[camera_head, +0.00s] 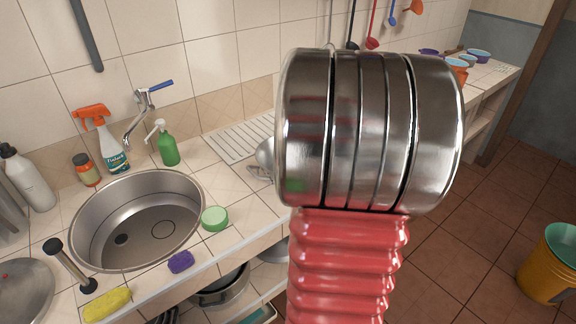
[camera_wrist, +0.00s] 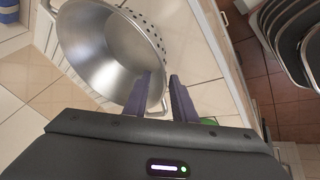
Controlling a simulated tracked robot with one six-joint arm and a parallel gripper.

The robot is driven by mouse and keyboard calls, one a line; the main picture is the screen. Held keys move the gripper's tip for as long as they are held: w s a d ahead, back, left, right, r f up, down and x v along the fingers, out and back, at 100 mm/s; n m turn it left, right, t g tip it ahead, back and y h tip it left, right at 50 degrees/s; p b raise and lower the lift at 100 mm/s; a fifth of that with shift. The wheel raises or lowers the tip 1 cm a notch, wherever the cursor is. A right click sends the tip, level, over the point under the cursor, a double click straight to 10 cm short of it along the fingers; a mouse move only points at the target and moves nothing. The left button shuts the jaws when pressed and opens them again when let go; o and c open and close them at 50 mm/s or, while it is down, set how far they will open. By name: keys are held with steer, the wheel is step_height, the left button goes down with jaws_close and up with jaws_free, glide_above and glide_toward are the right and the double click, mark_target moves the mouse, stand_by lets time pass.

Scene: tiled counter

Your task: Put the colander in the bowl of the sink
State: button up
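The silver colander (camera_wrist: 90,50), with rows of holes in its wall, fills the upper left of the wrist view. In the head view a small part of the colander (camera_head: 265,157) shows on the counter, the rest hidden behind my arm. My gripper (camera_wrist: 161,75) has its two dark fingers apart, one on each side of the colander's near loop handle. I cannot tell whether they touch it. My gripper is hidden in the head view.
A green round sponge (camera_head: 214,218) and a purple sponge (camera_head: 181,262) lie by the sink's right and front rim. A faucet (camera_head: 140,115), spray bottle (camera_head: 108,145) and green soap bottle (camera_head: 165,145) stand behind it.

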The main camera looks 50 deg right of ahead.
steer(key=shift+x, duration=2.6)
steer(key=shift+s+a+f, duration=0.1)
steer(key=shift+c, duration=0.5)
jaws_close()
